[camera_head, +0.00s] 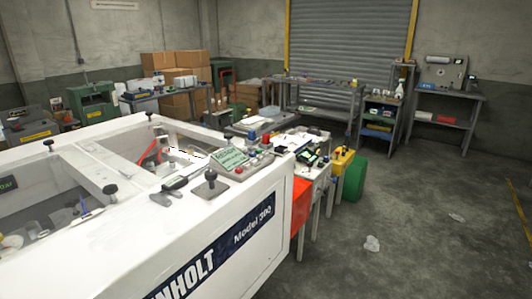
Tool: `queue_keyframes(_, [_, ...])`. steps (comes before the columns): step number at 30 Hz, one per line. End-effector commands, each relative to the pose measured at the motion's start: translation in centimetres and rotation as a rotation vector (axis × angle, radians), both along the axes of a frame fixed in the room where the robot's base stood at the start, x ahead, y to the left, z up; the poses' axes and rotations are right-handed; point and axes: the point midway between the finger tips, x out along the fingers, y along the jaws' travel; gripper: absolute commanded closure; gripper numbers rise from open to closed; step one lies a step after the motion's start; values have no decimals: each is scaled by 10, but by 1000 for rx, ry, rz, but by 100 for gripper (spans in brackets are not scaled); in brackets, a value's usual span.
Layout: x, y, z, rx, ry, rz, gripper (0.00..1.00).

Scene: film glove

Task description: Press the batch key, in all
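A small control panel with a pale green face (228,158) sits on the near corner of a large white machine (130,250) marked "Model 300". Red and other coloured buttons (266,147) stand along its far right side. Which of these is the batch key cannot be told at this size. A black joystick (210,184) stands on the machine's top in front of the panel. My gripper does not show in this view.
Cluttered benches with yellow and green boxes (352,178) stand behind the machine's right end. An orange-red bin (300,205) is by its side. The concrete floor (420,235) at right is mostly open, with crumpled litter (371,243). Shelves and a shutter (345,45) are behind.

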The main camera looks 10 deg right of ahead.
Motion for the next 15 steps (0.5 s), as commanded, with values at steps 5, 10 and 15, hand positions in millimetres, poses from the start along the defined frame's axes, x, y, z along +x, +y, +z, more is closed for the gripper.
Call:
queue_keyframes(5, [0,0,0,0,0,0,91])
queue_keyframes(10, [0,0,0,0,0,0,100])
queue_keyframes(15, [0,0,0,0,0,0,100])
